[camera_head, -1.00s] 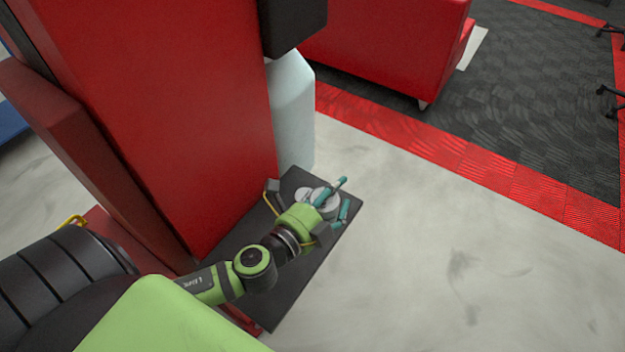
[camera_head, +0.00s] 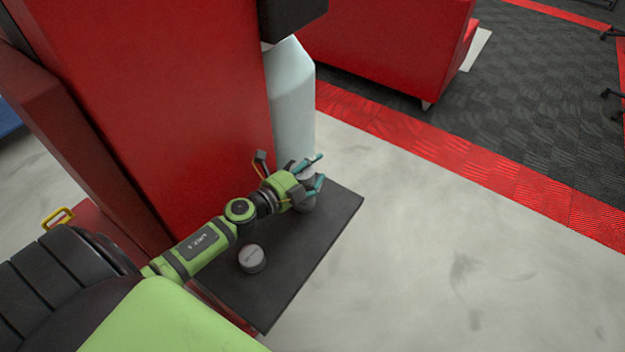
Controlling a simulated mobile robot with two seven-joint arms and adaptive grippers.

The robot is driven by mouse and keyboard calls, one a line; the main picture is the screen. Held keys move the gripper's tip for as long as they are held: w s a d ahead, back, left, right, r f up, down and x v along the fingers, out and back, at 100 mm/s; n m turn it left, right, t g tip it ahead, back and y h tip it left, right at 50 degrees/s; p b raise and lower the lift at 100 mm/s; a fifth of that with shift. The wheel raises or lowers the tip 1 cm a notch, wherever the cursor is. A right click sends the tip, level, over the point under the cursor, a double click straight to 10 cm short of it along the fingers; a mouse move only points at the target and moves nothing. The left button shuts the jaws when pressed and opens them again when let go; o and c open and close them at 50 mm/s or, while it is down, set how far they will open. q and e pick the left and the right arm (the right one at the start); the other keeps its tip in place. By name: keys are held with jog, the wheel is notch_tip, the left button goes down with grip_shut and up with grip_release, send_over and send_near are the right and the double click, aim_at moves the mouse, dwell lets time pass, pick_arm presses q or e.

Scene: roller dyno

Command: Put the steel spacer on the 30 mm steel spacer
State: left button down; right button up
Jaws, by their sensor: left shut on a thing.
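My left gripper (camera_head: 313,174) is shut on a grey steel spacer (camera_head: 305,171), mostly covered by the teal fingertips and the green hand. Another grey steel cylinder (camera_head: 306,205) shows just below the gripper, near the far end of the dark shelf. Whether the held spacer touches it or hangs above it cannot be told. A third short steel cylinder (camera_head: 252,258) stands upright and apart on the near part of the shelf. It has marks on top that are too small to read, so which one is the 30 mm steel spacer is unclear. My right gripper is not in view.
The narrow dark shelf (camera_head: 290,272) juts out beside a tall red cabinet (camera_head: 190,110). A pale white column (camera_head: 291,100) stands close behind the gripper. The shelf's near part is clear around the single cylinder. Open floor lies to the right.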

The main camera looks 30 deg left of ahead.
pick_arm(q)
notch_tip(320, 180, down, 2)
jog(key=shift+f+b, duration=0.2)
jog(key=shift+b, duration=0.2)
jog(key=shift+w+r, duration=0.1)
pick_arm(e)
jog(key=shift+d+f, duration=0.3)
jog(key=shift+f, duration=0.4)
pick_arm(q)
jog(key=shift+c, duration=1.5)
grip_release()
jog(key=shift+f, duration=0.2)
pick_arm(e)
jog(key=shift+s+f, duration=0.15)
